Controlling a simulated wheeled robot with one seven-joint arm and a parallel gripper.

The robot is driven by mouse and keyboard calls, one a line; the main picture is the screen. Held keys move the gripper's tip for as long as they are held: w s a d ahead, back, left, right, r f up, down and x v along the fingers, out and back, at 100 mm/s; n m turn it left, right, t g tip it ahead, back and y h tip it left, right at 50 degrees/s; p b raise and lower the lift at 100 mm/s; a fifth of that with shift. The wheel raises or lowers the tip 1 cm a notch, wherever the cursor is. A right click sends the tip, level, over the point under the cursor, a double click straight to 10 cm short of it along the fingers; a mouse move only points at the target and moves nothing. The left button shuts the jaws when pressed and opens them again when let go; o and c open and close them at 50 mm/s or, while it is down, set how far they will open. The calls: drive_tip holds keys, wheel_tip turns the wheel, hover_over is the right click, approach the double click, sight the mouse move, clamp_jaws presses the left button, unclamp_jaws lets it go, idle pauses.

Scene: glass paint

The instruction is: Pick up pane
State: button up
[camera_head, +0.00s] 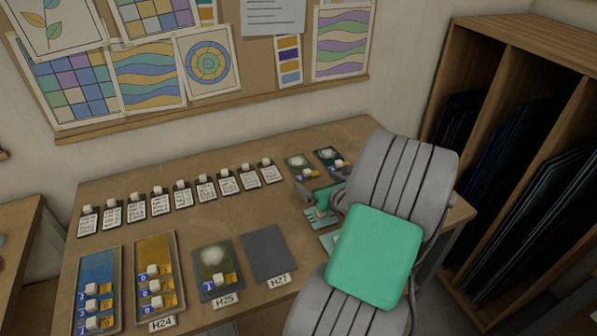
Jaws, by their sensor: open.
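Several small glass panes with pale knobs lie at the right end of the table. Lighter green panes, one (320,216) near my gripper and another (328,240) in front, are partly covered by my arm. My gripper (320,193) is open, just above or beside the nearer green pane. I cannot tell whether it touches. My arm hides much of this area.
A row of tagged cards (158,202) lines the table's back. In front lie a blue tray (97,262), a yellow tray (153,246), a dark mat (230,258) at H25 and a bare grey mat (268,250) at H27. A wooden rack (520,45) stands right.

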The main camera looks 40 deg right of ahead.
sight(309, 174)
drive_tip(key=x, duration=0.4)
drive_tip(key=p+x, duration=0.1)
drive_tip(key=x, duration=0.2)
drive_tip(key=shift+s+d, duration=0.1)
drive_tip(key=shift+d, duration=0.25)
drive_tip(key=shift+r, duration=0.1)
drive_tip(key=c, duration=1.5)
